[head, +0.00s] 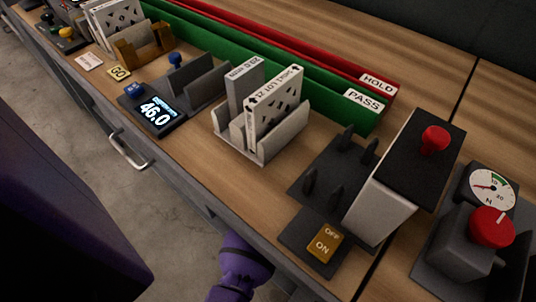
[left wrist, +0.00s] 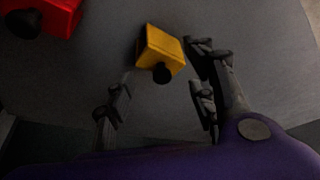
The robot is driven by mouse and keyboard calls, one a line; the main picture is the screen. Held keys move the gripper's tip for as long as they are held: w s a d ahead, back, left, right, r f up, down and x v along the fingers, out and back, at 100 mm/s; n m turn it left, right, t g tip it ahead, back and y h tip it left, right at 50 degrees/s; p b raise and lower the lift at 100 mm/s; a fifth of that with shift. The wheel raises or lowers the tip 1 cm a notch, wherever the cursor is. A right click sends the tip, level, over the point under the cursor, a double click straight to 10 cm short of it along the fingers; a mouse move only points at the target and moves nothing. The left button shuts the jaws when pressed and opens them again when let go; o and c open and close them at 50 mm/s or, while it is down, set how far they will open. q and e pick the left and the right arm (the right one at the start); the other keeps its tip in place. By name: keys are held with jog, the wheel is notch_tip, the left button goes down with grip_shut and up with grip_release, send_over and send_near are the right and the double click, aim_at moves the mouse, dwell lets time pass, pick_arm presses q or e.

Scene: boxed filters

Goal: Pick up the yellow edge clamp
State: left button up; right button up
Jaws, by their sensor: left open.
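The yellow edge clamp (left wrist: 160,50) is a small yellow block with a round black knob on its near side. In the left wrist view it lies on a dark grey surface. My left gripper (left wrist: 162,85) is open, with one finger on either side of the space just below the clamp. The right finger's tip is close to the clamp's right side; I cannot tell whether they touch. My right gripper is not in view.
A red clamp (left wrist: 48,14) with a black knob sits up and left of the yellow one. The bench (head: 285,185) carries a lit display reading 46.0 (head: 155,112), a filter holder (head: 262,145), green and red rails, a switch (head: 324,243) and a gauge (head: 491,187).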

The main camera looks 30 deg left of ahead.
pick_arm(q)
jog(key=b+x, duration=0.1)
jog(key=x, duration=0.3)
jog(key=shift+w+f, duration=0.2)
jog(key=shift+f, duration=0.05)
jog(key=shift+c, duration=0.3)
grip_shut()
jog(key=shift+r, duration=0.15)
